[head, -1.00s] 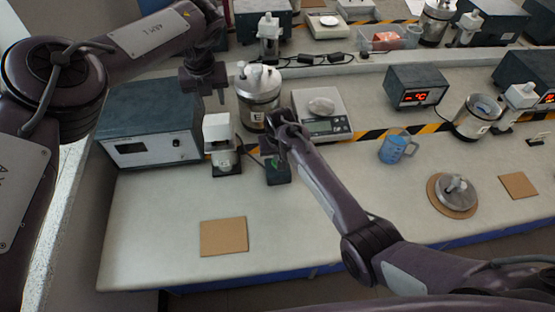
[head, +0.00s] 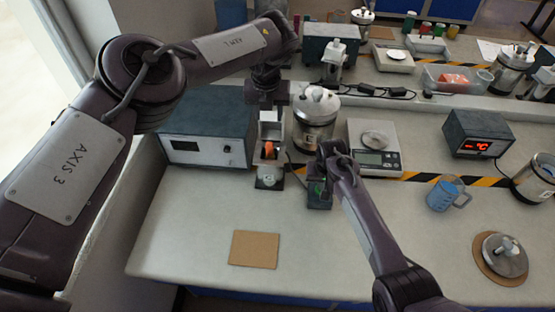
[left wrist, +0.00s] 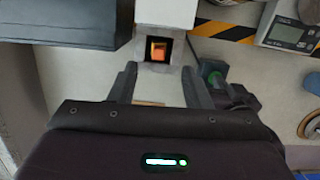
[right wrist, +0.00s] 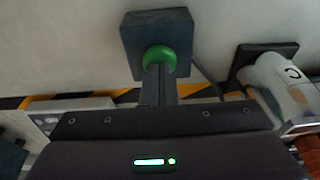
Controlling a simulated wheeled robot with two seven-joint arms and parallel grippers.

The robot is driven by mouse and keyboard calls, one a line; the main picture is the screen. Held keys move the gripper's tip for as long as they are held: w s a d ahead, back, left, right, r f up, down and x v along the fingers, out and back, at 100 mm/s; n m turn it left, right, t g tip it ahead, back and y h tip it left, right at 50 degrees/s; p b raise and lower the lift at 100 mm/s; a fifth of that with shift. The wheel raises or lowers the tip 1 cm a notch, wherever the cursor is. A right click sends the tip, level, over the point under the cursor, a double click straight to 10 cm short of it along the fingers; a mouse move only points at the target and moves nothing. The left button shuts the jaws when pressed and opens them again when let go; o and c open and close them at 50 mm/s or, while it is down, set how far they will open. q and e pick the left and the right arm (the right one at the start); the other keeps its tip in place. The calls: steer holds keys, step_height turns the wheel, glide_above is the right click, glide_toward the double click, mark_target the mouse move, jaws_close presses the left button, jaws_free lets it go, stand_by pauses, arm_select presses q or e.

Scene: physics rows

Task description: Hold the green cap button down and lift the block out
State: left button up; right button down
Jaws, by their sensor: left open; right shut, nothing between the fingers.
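The green cap button (head: 318,189) sits on a small dark box (head: 321,203). My right gripper (head: 325,165) is shut and empty; in the right wrist view its fingertips (right wrist: 158,92) meet the near edge of the green cap (right wrist: 160,56). I cannot tell how far the cap is pressed. The orange block (head: 268,150) shows in the opening of the white device (head: 271,131) beside the box. It also shows in the left wrist view (left wrist: 158,50). My left gripper (head: 267,106) is open above the device, its fingers (left wrist: 157,82) apart in line with the opening, not touching the block.
A grey-blue instrument box (head: 209,130) stands left of the device, a metal canister (head: 316,122) behind, and a scale (head: 374,150) to the right. A blue beaker (head: 446,194) stands further right. A brown mat (head: 254,249) lies in front; the bench around it is clear.

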mark_target(269, 145)
arm_select(q)
steer(key=shift+c, duration=0.6)
steer(key=shift+f, duration=0.1)
steer(key=shift+s+f, duration=0.1)
steer(key=shift+f, duration=3.9)
steer(key=shift+f, duration=0.15)
steer(key=shift+f, duration=2.35)
steer(key=shift+c, duration=0.2)
